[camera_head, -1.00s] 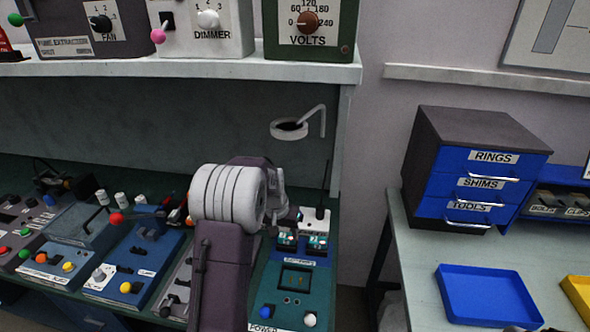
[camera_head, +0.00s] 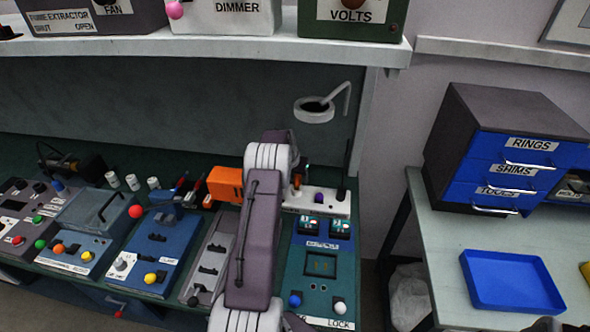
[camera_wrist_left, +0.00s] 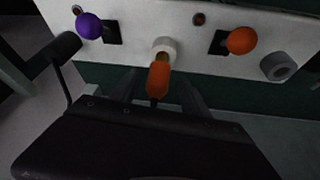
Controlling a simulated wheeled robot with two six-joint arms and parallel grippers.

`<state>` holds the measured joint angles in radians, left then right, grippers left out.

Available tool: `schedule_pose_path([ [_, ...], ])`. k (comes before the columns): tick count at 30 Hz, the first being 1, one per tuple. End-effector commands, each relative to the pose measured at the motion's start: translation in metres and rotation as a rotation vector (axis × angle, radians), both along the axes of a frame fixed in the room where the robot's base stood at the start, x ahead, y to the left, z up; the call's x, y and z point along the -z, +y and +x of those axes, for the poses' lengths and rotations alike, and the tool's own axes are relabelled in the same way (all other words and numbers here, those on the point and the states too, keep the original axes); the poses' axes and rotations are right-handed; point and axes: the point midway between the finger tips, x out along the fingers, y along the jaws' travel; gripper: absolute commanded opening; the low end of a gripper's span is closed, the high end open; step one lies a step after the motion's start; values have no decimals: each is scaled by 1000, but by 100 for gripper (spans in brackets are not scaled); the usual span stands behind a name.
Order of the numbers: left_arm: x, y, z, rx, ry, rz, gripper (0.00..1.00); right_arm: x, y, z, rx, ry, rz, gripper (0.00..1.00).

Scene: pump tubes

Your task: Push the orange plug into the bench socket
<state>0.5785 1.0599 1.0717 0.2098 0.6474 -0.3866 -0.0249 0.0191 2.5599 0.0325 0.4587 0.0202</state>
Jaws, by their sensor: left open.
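The orange plug (camera_wrist_left: 158,78) stands in front of a pale round socket (camera_wrist_left: 165,47) on the white panel (camera_wrist_left: 140,18) in the left wrist view. Its brass tip is at the socket's mouth; I cannot tell how deep it sits. My left gripper (camera_wrist_left: 158,90) is open, with a dark finger on each side of the plug and gaps showing. My right gripper is not in view.
An orange block (camera_head: 225,184) stands left of my wrist. A blue tray (camera_head: 512,282) and drawer cabinet (camera_head: 505,150) are on the right table.

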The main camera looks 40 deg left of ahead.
Motion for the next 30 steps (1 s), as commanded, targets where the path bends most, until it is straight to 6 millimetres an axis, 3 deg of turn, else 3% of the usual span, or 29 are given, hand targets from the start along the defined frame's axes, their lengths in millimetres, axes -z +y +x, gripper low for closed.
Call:
schedule_pose_path([
  [4,12,1,5,1,0,0,54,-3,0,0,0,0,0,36],
  [12,14,1,7,1,-2,1,54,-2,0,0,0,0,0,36],
  [14,14,1,6,1,-2,1,40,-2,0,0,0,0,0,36],
  [18,14,1,6,1,-1,1,1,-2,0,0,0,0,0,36],
  [20,14,1,6,1,-1,1,0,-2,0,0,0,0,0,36],
  [21,14,1,6,1,-1,1,17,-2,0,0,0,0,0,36],
  [23,14,1,6,1,-1,1,0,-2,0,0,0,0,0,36],
  [30,14,1,6,1,0,0,0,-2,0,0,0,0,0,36],
])
